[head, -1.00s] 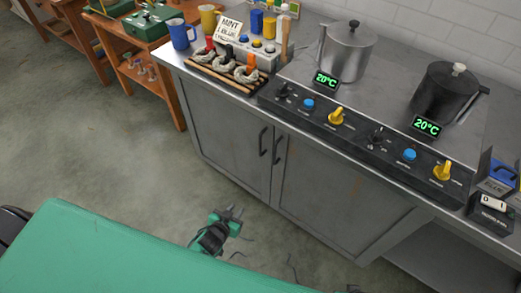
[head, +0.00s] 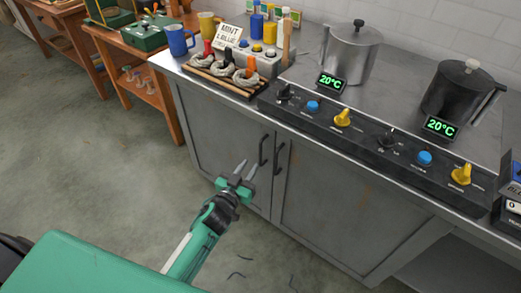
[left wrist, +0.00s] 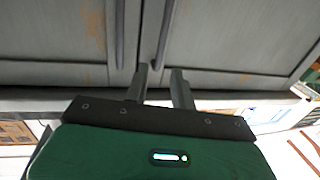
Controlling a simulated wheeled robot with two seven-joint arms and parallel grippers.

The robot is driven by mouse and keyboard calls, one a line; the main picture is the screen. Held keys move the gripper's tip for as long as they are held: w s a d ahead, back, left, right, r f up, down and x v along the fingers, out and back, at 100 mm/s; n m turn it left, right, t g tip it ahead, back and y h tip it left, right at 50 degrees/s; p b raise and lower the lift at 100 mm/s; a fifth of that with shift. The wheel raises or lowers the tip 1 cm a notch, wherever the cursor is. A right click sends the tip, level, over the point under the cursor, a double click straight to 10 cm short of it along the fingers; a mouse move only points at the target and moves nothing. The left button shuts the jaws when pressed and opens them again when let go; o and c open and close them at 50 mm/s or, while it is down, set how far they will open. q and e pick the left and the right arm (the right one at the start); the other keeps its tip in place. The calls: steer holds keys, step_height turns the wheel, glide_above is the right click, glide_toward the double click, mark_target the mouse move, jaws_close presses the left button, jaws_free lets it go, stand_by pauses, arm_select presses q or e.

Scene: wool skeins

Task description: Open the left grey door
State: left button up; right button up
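The left grey door (head: 222,135) of the metal cabinet is shut, with a dark upright bar handle (head: 263,149) near its right edge. The right door (head: 330,195) has its own handle (head: 281,158) close beside it. My left gripper (head: 246,168) is open and empty, its fingers pointing up toward the handles, just left of and below the left handle. In the left wrist view, the gripper (left wrist: 159,76) shows both fingers apart, with the end of one handle (left wrist: 163,38) appearing between their tips. I cannot tell any contact. My right gripper is not in view.
The steel counter above holds a control panel (head: 365,135), a steel pot (head: 350,55), a black pot (head: 462,92) and a rack of wool skeins (head: 228,76). An orange wooden table (head: 130,65) stands at the left.

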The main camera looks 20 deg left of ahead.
mark_target(260, 150)
arm_select(q)
steer(key=w, duration=0.3)
steer(key=w+d, duration=0.1)
steer(key=w, duration=0.5)
steer(key=shift+d+b, duration=0.2)
steer(key=shift+b, duration=0.1)
steer(key=shift+c, duration=0.3)
jaws_close()
